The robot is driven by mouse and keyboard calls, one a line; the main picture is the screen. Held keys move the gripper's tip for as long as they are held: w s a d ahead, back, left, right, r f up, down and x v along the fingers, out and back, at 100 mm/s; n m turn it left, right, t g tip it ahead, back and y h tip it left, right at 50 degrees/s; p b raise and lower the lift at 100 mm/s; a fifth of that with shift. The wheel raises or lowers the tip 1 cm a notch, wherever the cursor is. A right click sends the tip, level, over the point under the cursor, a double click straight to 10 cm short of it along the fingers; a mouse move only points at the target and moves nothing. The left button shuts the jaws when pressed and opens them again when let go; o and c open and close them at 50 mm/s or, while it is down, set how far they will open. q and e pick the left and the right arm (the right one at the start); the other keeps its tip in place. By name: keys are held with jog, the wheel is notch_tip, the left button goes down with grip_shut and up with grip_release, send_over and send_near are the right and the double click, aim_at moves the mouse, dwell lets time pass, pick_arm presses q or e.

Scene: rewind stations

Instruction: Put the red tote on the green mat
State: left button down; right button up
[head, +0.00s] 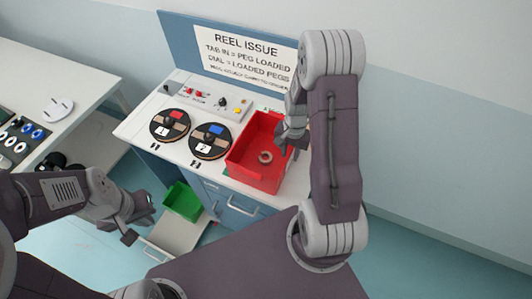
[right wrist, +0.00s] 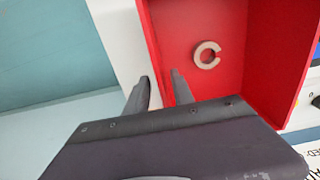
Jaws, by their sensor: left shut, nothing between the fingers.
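The red tote (head: 247,174) stands upright on the white counter at the right, with a pale ring-shaped piece (head: 265,157) lying inside. A sliver of green (head: 226,171) shows at the tote's lower left edge, perhaps the green mat; most of it is hidden. My right gripper (head: 293,138) is at the tote's right wall. In the right wrist view its fingers (right wrist: 160,84) straddle the tote's wall (right wrist: 147,25), one inside and one outside; whether they press on it is unclear. My left gripper (head: 138,218) is shut and empty, low at the left, away from the tote.
Two black reels (head: 170,124) (head: 210,141) sit left of the tote, before a control panel (head: 215,101). A sign board (head: 243,55) stands behind. A green bin (head: 182,202) sits below, near an open drawer (head: 170,240). Another table (head: 60,70) is at the left.

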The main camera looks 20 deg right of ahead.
jog(key=shift+w+f, duration=0.25)
jog(key=shift+f, duration=0.95)
jog(key=shift+s, duration=0.15)
jog(key=shift+c, duration=1.2)
grip_shut()
jog(key=shift+r, duration=0.1)
